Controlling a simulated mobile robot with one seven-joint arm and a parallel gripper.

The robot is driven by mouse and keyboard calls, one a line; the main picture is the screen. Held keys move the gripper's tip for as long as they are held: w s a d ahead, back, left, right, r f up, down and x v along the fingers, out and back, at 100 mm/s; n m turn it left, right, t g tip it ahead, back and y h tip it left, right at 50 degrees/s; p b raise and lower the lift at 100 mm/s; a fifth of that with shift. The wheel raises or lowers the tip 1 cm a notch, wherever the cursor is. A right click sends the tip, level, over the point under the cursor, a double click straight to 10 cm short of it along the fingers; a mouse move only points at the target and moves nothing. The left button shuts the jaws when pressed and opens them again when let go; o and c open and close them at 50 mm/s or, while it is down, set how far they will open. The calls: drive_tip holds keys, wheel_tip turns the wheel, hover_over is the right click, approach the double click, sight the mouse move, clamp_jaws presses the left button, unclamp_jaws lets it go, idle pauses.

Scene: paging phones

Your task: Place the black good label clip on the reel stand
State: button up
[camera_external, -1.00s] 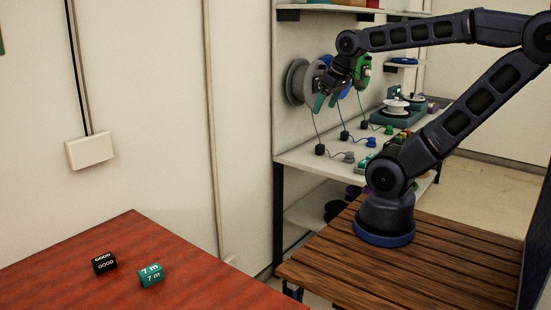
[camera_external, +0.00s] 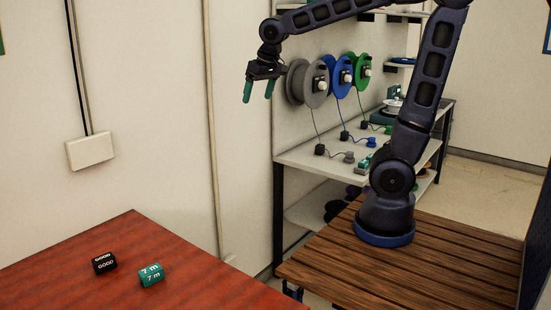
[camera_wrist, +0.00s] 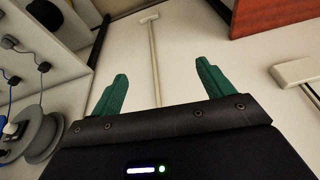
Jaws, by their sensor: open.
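The black GOOD label clip (camera_external: 104,263) lies on the red table at the lower left of the external view. A teal "7 m" clip (camera_external: 151,275) lies just right of it. My gripper (camera_external: 259,90) is open and empty, up in the air to the left of the reels and well above the table. Its green fingers (camera_wrist: 160,88) show apart in the wrist view with nothing between them. The reel stand is the white shelf unit (camera_external: 296,155) with grey (camera_external: 297,84), blue (camera_external: 341,76) and green (camera_external: 363,68) reels. The grey reel also shows in the wrist view (camera_wrist: 42,135).
The red table (camera_external: 130,230) has bare room around the clips; its edge shows in the wrist view (camera_wrist: 268,15). A wall box (camera_external: 90,150) sits above it. My base stands on a brown slatted table (camera_external: 400,270). Cables hang from the reels to the shelf.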

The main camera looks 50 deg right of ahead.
drive_tip(key=w+a+f, duration=0.2)
drive_tip(key=w+a, duration=0.2)
drive_tip(key=a, duration=0.3)
drive_tip(key=w+a+f, duration=0.2)
drive_tip(key=w+a, duration=0.3)
drive_tip(key=a, duration=0.2)
approach(103, 258)
drive_tip(key=shift+m+t+h, duration=0.3)
drive_tip(key=shift+m+h, duration=0.1)
drive_tip(key=x, duration=0.5)
drive_tip(key=shift+s+f, duration=0.1)
drive_tip(key=shift+a+x, duration=0.15)
drive_tip(key=shift+x, duration=1.15)
drive_tip(key=shift+a+x, duration=0.2)
drive_tip(key=shift+x, duration=1.1)
drive_tip(key=c, duration=1.1)
wheel_tip(103, 258, up, 20)
